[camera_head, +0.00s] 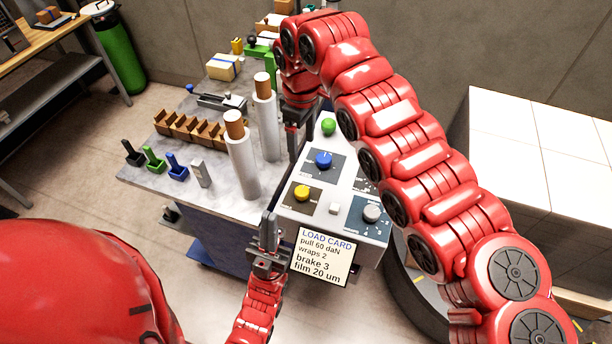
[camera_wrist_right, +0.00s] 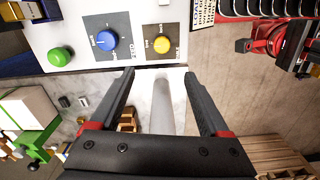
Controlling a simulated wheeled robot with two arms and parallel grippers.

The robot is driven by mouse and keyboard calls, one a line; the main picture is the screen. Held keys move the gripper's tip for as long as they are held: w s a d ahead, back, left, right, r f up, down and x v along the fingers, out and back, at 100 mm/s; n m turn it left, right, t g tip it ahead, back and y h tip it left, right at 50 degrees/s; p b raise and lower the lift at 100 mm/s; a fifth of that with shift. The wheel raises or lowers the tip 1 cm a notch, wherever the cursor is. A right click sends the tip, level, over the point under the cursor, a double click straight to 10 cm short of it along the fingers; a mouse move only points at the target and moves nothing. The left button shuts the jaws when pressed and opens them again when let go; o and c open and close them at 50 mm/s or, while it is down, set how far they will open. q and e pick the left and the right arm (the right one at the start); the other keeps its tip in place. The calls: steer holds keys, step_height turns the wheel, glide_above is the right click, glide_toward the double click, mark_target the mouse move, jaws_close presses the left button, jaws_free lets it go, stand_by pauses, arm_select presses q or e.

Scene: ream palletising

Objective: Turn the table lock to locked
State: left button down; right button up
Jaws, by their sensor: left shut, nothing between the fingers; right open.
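A grey control panel (camera_head: 322,215) carries a blue knob (camera_head: 323,160), a yellow knob (camera_head: 302,193), a grey knob (camera_head: 371,213) and a green button (camera_head: 328,126). I cannot read which control is the table lock. My left gripper (camera_head: 268,222) is shut and empty, upright at the panel's near left edge, left of the load card.
Two white film rolls (camera_head: 243,165) stand on the marble table (camera_head: 222,205) left of the panel. A brown slotted rack (camera_head: 190,129) and small coloured holders (camera_head: 155,160) lie further left. The load card (camera_head: 322,257) hangs on the panel's front. A white block (camera_head: 540,180) stands right.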

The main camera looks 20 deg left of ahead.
steer(key=p, duration=0.2)
glide_above(302, 191)
step_height(302, 191, down, 5)
step_height(302, 191, down, 10)
steer(key=p, duration=0.3)
steer(key=shift+s+a, duration=0.1)
steer(key=shift+f, duration=0.8)
jaws_close()
